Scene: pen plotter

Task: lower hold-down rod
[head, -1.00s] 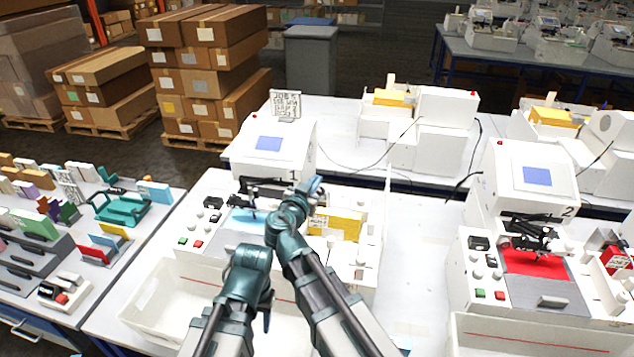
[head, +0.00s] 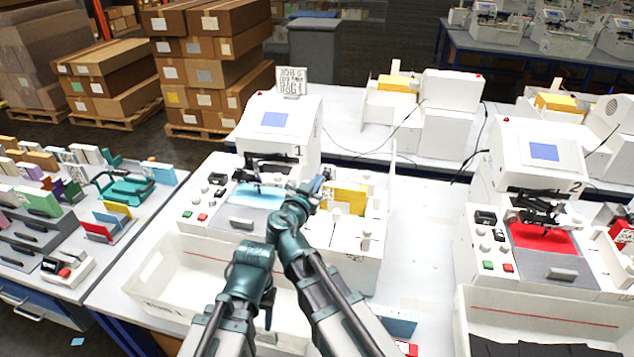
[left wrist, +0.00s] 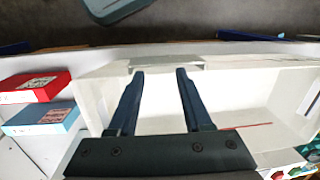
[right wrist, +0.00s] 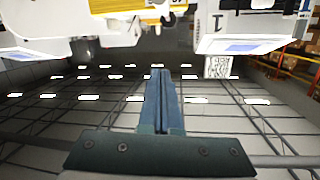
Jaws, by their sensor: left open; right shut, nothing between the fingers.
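Plotter 1 (head: 276,125) is a white machine with a blue screen. A black carriage mechanism (head: 262,164) spans its front, above a light blue card (head: 258,195) on the grey bed; I cannot pick out the hold-down rod clearly within it. My right gripper (head: 320,183) is shut and empty, right of the blue card and near the yellow block; it also shows shut in the right wrist view (right wrist: 161,72). My left gripper (head: 267,318) hangs low over the white bin; it is open and empty in the left wrist view (left wrist: 160,72).
A white bin (head: 160,270) stands before plotter 1. A yellow block (head: 347,198) sits right of its bed. Red and green buttons (head: 195,215) are left of the bed. Plotter 2 (head: 525,150) stands at the right, with a red card. A side table with coloured items is at the left.

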